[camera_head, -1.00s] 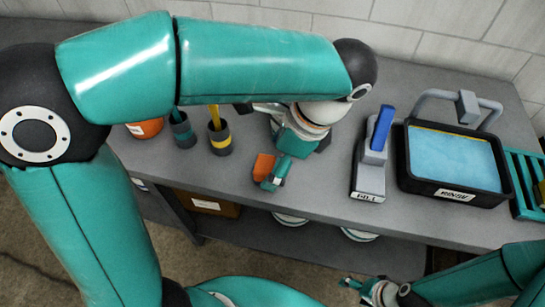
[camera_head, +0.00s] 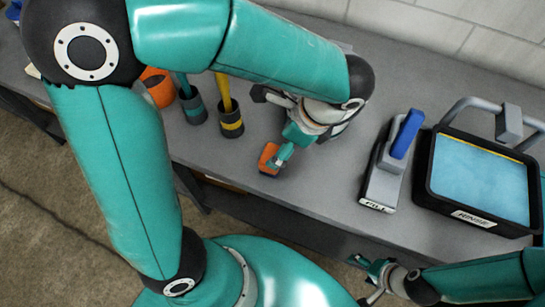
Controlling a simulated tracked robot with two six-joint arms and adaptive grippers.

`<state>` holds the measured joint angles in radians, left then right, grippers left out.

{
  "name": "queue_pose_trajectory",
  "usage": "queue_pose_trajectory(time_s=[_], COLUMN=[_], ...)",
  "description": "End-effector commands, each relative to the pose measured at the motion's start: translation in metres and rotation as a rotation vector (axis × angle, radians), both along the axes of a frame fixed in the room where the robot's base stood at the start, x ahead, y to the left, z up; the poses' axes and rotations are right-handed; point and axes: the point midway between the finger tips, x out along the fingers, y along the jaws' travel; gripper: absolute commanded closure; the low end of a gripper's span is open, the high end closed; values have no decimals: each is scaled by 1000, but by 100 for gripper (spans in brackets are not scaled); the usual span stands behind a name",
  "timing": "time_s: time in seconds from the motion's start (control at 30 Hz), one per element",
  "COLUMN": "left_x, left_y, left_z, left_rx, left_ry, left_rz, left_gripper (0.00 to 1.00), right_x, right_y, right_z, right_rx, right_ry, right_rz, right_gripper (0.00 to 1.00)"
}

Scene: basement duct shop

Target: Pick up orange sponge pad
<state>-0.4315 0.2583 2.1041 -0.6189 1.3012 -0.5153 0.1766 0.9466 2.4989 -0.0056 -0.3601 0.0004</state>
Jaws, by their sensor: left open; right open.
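The orange sponge pad (camera_head: 267,157) lies near the front edge of the grey bench, left of the picture's middle. My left gripper (camera_head: 281,156) is at the pad's right side, its teal fingers pointing down and partly covering the pad. It is open, and I cannot tell whether a finger touches the pad. My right gripper (camera_head: 365,273) is open and empty, low in the picture, in front of the bench and far from the pad.
A black RINSE basin (camera_head: 440,190) of blue water stands at the right, beside a grey FILL stand with a blue handle (camera_head: 406,134). Two dark cups (camera_head: 231,124) with sticks and an orange container (camera_head: 158,88) stand left. The bench between pad and FILL stand is clear.

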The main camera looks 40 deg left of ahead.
Motion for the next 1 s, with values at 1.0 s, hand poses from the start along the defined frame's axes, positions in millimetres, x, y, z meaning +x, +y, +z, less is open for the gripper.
queue_pose_trajectory(time_s=[1.0], left_x=[-6], left_y=[20], left_z=[-69], left_rx=[-2], left_ry=[0], left_rz=[-3], left_gripper=[18], right_x=[0], right_y=[0], right_z=[3], right_rx=[0], right_ry=[0], right_rz=[0], right_gripper=[28])
